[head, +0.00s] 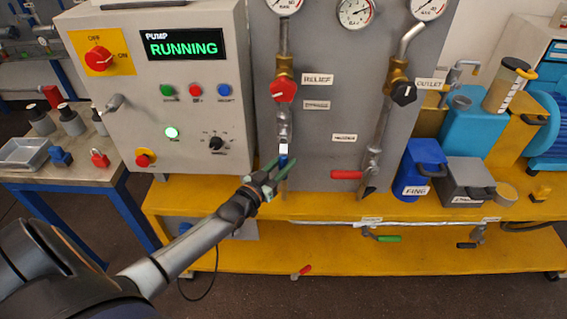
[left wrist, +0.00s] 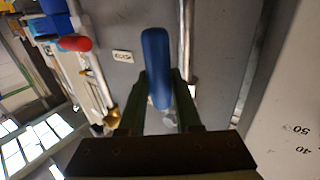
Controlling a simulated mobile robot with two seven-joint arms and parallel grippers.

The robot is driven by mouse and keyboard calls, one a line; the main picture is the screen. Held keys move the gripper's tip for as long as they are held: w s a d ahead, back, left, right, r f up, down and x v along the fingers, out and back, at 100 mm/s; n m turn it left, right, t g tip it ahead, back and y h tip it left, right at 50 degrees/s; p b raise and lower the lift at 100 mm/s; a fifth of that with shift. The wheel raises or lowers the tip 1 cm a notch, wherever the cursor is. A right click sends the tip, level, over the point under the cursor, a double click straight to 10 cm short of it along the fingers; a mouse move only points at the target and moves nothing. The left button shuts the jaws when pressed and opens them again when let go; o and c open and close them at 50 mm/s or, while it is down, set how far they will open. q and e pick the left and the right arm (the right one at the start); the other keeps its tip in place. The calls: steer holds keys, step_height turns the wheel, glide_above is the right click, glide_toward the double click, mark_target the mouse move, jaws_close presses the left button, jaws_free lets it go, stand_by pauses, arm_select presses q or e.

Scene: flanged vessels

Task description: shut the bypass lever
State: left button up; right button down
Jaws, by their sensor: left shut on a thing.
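A lever with a blue grip (head: 283,161) is on the left vertical pipe of the grey panel, below the red knob. In the picture it points down, roughly in line with that pipe. My left gripper (head: 276,173) is shut on this blue lever. In the left wrist view the blue grip (left wrist: 156,55) stands between the two fingers; its lower end is partly hidden. The small labels (head: 316,104) beside this pipe are too blurred to tell surely which names the bypass. A red lever (head: 347,174) sits sideways on the right pipe. My right gripper is out of view.
A red knob (head: 283,90) and a black knob (head: 403,93) sit higher on the pipes. The pump box (head: 150,90) reads RUNNING, close at left. A blue bin (head: 424,165) and grey bin (head: 466,180) stand right on the yellow bench (head: 330,207). A green lever (head: 387,238) is low in front.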

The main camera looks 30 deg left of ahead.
arm_select(q)
jaws_close()
steer(key=shift+d, duration=0.1)
stand_by(0.8)
